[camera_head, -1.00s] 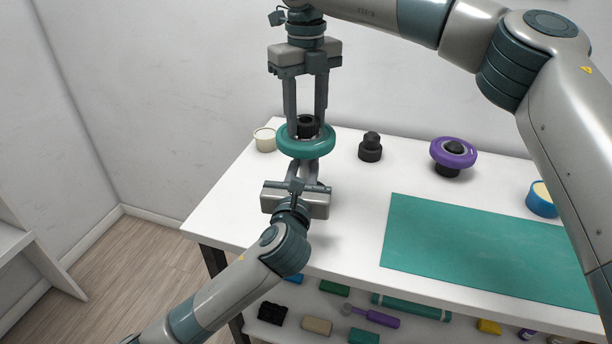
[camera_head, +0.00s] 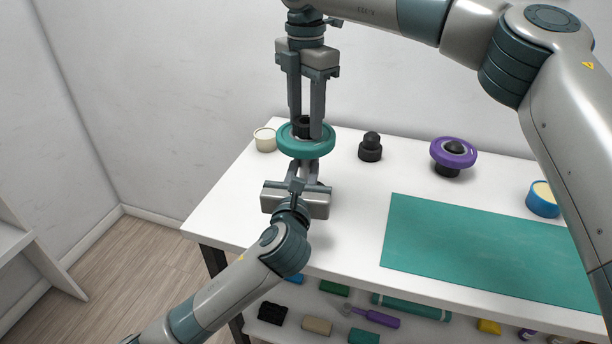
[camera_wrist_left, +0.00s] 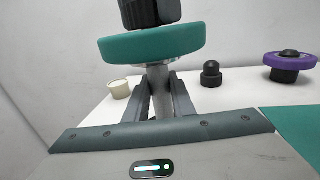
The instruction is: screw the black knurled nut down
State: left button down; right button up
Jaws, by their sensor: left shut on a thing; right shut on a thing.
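The black knurled nut (camera_head: 303,122) sits at the top middle of the teal ring (camera_head: 290,146). It also shows in the left wrist view (camera_wrist_left: 138,12), partly cut off by the top edge. My right gripper (camera_head: 306,132) comes down from above and is shut on the nut, one finger on each side. Below the ring, a grey post (camera_wrist_left: 158,88) stands upright between the fingers of my left gripper (camera_head: 304,170), which is shut on it. The thread inside the nut is hidden, and I cannot tell whether the nut touches the ring.
On the white table (camera_head: 235,200) stand a cream cup (camera_head: 265,140), a black knobbed piece (camera_head: 370,148), a purple ring on a black base (camera_head: 453,153) and a blue tape roll (camera_head: 542,200). A bare teal mat (camera_head: 480,250) lies at the right. Several items fill the lower shelf.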

jog(key=o, duration=1.3)
jog(key=shift+c, duration=0.2)
jog(key=shift+r, duration=0.1)
notch_tip(320, 180, up, 12)
pick_arm(q)
jog(key=c, duration=1.4)
grip_release()
jog(key=shift+c, duration=0.2)
pick_arm(e)
jog(key=shift+w, duration=0.1)
pick_arm(q)
jog(key=shift+s, duration=0.1)
jog(key=s+a, duration=0.2)
jog(key=s, duration=1.5)
jog(key=shift+a, duration=0.3)
pick_arm(e)
jog(key=shift+f, duration=0.2)
